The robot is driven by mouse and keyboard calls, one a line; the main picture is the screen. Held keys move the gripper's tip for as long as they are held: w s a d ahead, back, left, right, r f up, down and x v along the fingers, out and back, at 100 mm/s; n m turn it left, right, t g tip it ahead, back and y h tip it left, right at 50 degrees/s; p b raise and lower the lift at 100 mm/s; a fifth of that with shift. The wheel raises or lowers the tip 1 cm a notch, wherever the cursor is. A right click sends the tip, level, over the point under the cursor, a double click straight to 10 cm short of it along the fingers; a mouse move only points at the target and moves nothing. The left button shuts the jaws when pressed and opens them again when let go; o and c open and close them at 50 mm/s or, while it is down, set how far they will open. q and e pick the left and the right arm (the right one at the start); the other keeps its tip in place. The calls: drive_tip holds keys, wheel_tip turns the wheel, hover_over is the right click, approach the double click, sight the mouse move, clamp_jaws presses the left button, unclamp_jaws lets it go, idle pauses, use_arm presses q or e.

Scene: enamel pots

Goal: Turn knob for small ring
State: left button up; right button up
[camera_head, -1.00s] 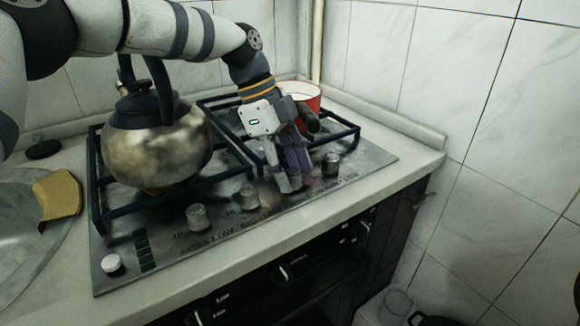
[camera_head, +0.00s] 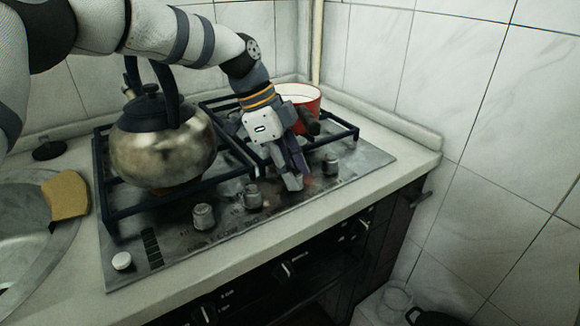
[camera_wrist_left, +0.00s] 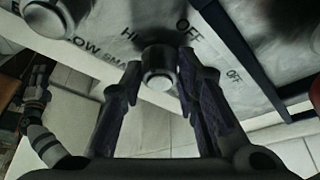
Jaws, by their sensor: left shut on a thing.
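In the head view the fingers hide the held knob. Other knobs stand free: one to the right (camera_head: 331,164) and two to the left (camera_head: 252,196) (camera_head: 203,216).
A steel kettle (camera_head: 160,150) stands on the left grate. A red pot (camera_head: 312,98) stands on the right grate behind my left gripper, its dark handle close to the gripper. A white button (camera_head: 121,261) sits at the panel's front left. Tiled walls stand behind and right.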

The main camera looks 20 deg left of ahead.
use_arm(q)
drive_tip(key=shift+s+r+n+t+p, duration=0.1)
drive_tip(key=shift+r+n+t+p, duration=0.4)
drive_tip(key=shift+n, duration=0.4)
drive_tip(key=n, duration=0.2)
drive_tip(key=shift+f+n+t+y+p, duration=0.2)
drive_tip(key=shift+n+t+y+p, duration=0.1)
drive_tip(key=shift+n+t, duration=0.1)
drive_tip(key=n, duration=0.2)
drive_tip(key=shift+s+d+f+n+t+y, duration=0.1)
drive_tip(key=shift+f+n+t+y, duration=0.05)
drive_tip(key=shift+n+t+y, duration=0.2)
drive_tip(key=n+t+y, duration=0.1)
drive_tip(key=n, duration=0.3)
use_arm(e)
drive_tip(key=w+r+t, duration=0.1)
drive_tip(key=w+r, duration=0.1)
drive_tip(key=w, duration=0.1)
drive_tip(key=shift+r, duration=0.35)
use_arm(q)
drive_tip(key=shift+d+n, duration=0.1)
drive_tip(key=shift+n, duration=0.25)
drive_tip(key=o, duration=1.1)
drive_tip(key=shift+o, duration=0.2)
